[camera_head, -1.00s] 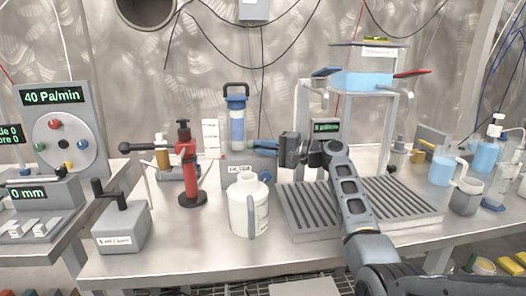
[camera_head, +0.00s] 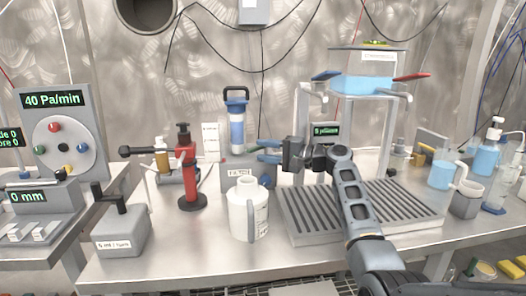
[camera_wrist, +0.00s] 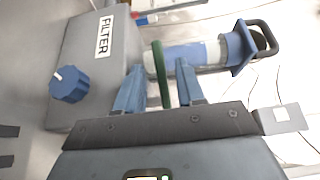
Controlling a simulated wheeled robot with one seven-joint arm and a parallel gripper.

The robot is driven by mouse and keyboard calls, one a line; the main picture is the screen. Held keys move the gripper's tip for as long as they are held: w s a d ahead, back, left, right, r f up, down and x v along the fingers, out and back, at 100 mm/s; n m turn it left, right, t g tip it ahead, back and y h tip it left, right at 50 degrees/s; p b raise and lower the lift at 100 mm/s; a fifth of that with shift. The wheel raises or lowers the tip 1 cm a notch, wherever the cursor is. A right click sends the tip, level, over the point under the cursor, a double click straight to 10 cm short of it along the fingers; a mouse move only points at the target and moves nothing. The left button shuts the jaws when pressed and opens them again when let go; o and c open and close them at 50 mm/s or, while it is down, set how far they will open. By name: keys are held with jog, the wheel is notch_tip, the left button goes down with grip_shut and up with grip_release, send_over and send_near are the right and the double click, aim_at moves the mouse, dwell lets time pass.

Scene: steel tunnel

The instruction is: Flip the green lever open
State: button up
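The green lever (camera_wrist: 161,73) is a thin bar in the wrist view, standing between my two blue fingertips. My gripper (camera_wrist: 159,88) is open, with one finger on each side of the lever and visible gaps to it. The grey filter box (camera_wrist: 95,55), labelled FILTER, lies beside the lever and has a blue knob (camera_wrist: 69,84). In the head view my gripper (camera_head: 268,152) is at the right side of the filter box (camera_head: 236,178).
A blue-and-clear filter cylinder (camera_head: 236,128) with a black handle stands above the box. A white jug (camera_head: 243,212) stands in front of it. A red pump (camera_head: 187,170) is to the left. A ribbed grey tray (camera_head: 395,205) lies under my arm, and a blue-liquid tank stand (camera_head: 365,80) is behind.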

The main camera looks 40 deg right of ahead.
aim_at(261, 148)
jog(key=v, duration=0.6)
jog(key=shift+s, duration=0.3)
jog(key=shift+d, duration=0.15)
